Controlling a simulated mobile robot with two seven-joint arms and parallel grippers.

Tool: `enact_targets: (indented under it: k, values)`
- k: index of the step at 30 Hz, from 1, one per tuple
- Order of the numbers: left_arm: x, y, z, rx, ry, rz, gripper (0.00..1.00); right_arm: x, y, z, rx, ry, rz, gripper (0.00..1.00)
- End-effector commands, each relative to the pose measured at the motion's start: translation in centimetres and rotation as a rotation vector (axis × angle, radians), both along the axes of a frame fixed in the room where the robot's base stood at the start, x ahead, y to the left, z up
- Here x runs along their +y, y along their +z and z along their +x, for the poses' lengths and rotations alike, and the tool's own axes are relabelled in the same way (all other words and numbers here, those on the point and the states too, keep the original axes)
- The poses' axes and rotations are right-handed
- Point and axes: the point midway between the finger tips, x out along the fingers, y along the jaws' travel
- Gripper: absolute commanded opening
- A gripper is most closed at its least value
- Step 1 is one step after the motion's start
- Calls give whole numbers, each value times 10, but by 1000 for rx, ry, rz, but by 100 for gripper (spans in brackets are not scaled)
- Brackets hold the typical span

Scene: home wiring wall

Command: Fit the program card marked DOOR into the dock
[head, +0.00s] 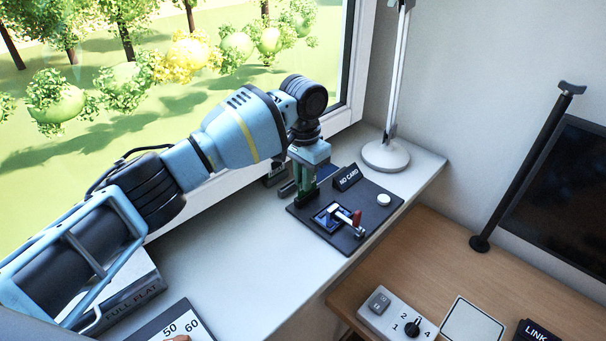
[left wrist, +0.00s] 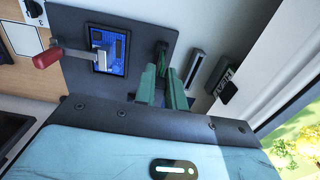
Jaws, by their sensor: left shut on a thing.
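My left gripper (head: 304,188) is shut on a thin green piece, apparently a card seen nearly edge-on, above the left part of the dark dock panel (head: 318,238). Its fingers (left wrist: 165,88) hide most of the piece, and no DOOR marking is readable. Right of the gripper in the head view, the panel has a framed blue circuit-patterned rectangle (head: 325,212). It also shows in the left wrist view (left wrist: 112,55). A metal lever with a red handle (head: 356,217) reaches over it. My right gripper is not in view.
A white round button (head: 384,199) sits on the panel's right side. A lamp base (head: 385,155) stands behind, near the window. A wooden desk (head: 420,245) lies lower right, with a switch box (head: 396,314) and a black post (head: 520,170). The pale sill left of the panel has free room.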

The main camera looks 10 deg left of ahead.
Motion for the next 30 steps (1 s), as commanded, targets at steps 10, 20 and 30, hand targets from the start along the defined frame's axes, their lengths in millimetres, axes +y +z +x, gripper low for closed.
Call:
enact_targets:
  k: [10,20,30]
  values:
    - [0,-8,0,0,0,0,0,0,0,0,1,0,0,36]
    - [0,-15,0,1,0,1,0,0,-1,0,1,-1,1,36]
    - [0,-17,0,0,0,0,37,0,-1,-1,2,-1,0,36]
